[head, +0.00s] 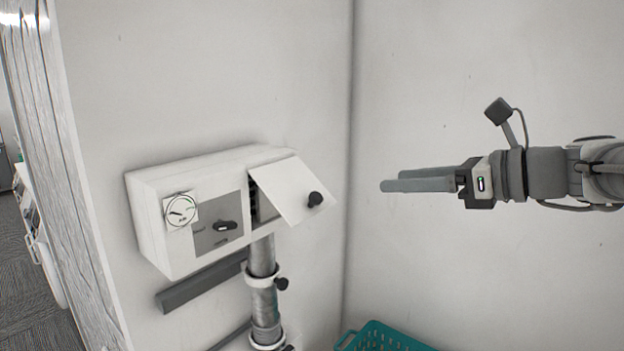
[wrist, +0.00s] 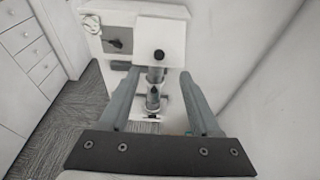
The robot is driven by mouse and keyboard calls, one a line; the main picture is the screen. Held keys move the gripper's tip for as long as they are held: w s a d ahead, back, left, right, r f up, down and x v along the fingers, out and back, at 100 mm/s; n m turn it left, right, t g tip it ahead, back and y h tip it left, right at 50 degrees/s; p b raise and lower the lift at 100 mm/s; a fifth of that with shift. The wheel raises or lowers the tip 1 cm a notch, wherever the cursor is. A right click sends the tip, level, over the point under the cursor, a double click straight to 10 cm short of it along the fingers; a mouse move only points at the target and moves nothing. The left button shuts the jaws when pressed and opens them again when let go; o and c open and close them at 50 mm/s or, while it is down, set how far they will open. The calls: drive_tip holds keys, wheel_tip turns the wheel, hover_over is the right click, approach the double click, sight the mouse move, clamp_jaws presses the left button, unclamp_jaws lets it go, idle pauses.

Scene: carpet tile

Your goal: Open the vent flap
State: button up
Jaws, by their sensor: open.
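The vent flap (head: 291,190) is a white panel with a black round knob (head: 315,199) on the right of a white wall box (head: 163,207). It is tilted out from the box, its lower right side away from it, with a dark opening showing at its left side. In the wrist view the flap (wrist: 160,35) is ahead, with its knob (wrist: 158,54) centred above the fingers. My gripper (head: 386,181) is to the right of the flap, apart from it. Its two fingers are spread and empty, and they also show in the wrist view (wrist: 160,72).
A dial (head: 181,211) and a black switch (head: 225,226) are on the box front. A metal pipe (head: 263,300) with a clamp knob runs down below the box. A teal basket (head: 385,338) is at the bottom. Drawers (wrist: 28,50) are at left. Space between gripper and flap is clear.

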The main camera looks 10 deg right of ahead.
drive_tip(key=shift+s+d+r, duration=0.1)
drive_tip(key=shift+s+d, duration=0.1)
